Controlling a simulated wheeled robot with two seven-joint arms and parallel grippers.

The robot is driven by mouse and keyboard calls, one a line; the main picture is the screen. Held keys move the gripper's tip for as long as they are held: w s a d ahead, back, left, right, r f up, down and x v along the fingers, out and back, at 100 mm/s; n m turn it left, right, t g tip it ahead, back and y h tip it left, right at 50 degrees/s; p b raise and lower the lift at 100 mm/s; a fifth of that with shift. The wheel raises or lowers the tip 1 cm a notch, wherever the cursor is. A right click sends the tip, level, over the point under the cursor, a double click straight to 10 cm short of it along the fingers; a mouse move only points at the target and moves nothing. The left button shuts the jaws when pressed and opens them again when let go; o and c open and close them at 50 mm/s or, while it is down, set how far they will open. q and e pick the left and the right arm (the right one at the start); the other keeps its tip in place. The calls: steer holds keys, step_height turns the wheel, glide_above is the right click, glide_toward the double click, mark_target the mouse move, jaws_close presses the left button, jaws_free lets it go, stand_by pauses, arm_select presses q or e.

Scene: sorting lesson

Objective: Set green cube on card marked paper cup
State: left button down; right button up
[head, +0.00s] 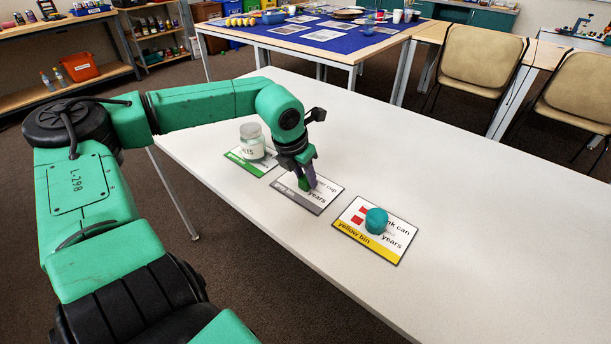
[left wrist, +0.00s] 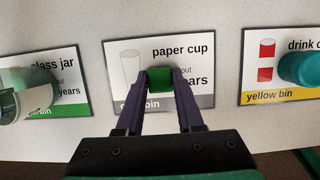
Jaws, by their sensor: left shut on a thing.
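My left gripper (left wrist: 160,103) is shut on the green cube (left wrist: 159,79), seen between its fingertips in the left wrist view. The gripper (head: 307,181) and cube (head: 304,184) are over the paper cup card (head: 330,187), the middle of three cards, with a grey band. In the left wrist view, the card (left wrist: 126,46) shows a cup drawing and "paper cup". I cannot tell whether the cube touches the card. My right gripper is not in view.
A glass jar (head: 252,142) stands on the green-banded card to the left. A teal round object (head: 376,220) sits on the yellow bin card (head: 399,241) to the right. The white table (head: 480,215) is otherwise clear.

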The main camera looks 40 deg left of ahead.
mark_target(303, 181)
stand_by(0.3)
arm_select(q)
steer(key=c, duration=0.5)
jaws_free()
steer(key=shift+c, duration=0.2)
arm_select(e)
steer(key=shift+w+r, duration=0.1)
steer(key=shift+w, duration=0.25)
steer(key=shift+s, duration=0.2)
arm_select(q)
steer(key=shift+r, duration=0.2)
steer(key=v, duration=0.3)
steer(key=shift+d+r+p, duration=0.1)
steer(key=shift+r+p, duration=0.2)
steer(key=shift+p, duration=0.1)
steer(key=v, duration=0.8)
steer(key=shift+s+b, duration=0.2)
steer(key=shift+b, duration=0.1)
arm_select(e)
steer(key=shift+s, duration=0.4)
